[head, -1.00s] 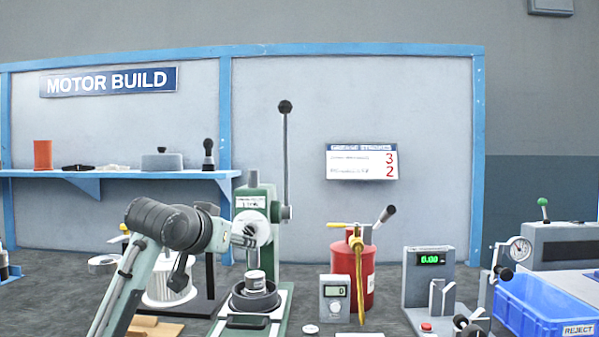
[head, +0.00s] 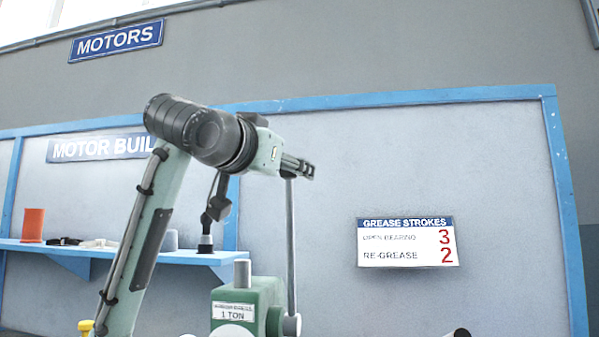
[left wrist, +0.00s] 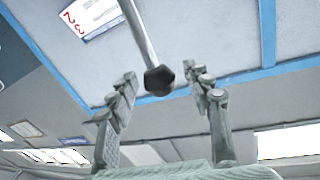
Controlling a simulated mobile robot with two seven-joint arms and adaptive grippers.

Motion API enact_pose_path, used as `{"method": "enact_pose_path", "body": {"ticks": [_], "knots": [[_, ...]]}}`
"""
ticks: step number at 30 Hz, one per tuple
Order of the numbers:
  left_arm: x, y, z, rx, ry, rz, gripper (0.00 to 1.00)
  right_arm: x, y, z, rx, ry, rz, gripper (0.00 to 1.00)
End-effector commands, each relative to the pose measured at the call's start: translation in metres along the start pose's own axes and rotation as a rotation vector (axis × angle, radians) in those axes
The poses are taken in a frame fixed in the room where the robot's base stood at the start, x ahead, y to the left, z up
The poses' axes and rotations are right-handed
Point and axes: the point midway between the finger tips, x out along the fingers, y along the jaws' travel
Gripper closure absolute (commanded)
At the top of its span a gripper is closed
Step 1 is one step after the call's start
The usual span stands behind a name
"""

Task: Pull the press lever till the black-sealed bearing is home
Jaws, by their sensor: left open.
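The green press head (head: 262,298), labelled 1 TON, shows at the bottom of the head view. Its lever rod (head: 291,245) stands upright from a hub at the right side. My left gripper (head: 302,168) is at the top of the lever and hides the knob in the head view. In the left wrist view the black knob (left wrist: 159,80) sits between the spread fingers of my left gripper (left wrist: 160,88), with gaps on both sides. The gripper is open. The press bed and the black-sealed bearing are out of view. My right gripper is not in view.
A blue shelf (head: 120,251) with an orange cylinder (head: 33,225) and small parts runs along the left wall panel. A grease strokes sign (head: 408,242) hangs right of the lever. The air between lever and sign is clear.

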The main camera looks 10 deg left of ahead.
Motion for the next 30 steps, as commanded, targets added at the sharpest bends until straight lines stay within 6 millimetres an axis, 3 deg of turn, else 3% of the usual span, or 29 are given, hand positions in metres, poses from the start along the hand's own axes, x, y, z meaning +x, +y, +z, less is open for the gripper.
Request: {"method": "enact_pose_path", "body": {"ticks": [3,9,19,30], "knots": [[0.020,0.000,-0.001,0.000,-0.004,0.001,0.50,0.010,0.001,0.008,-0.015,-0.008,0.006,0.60],[0.042,0.000,0.000,-0.001,-0.002,0.001,0.50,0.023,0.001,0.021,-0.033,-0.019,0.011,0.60],[0.046,0.000,0.001,0.000,-0.001,0.001,0.50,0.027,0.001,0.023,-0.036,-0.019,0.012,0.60],[0.045,0.000,0.001,0.000,-0.001,0.001,0.96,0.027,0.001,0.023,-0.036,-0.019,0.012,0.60]]}}
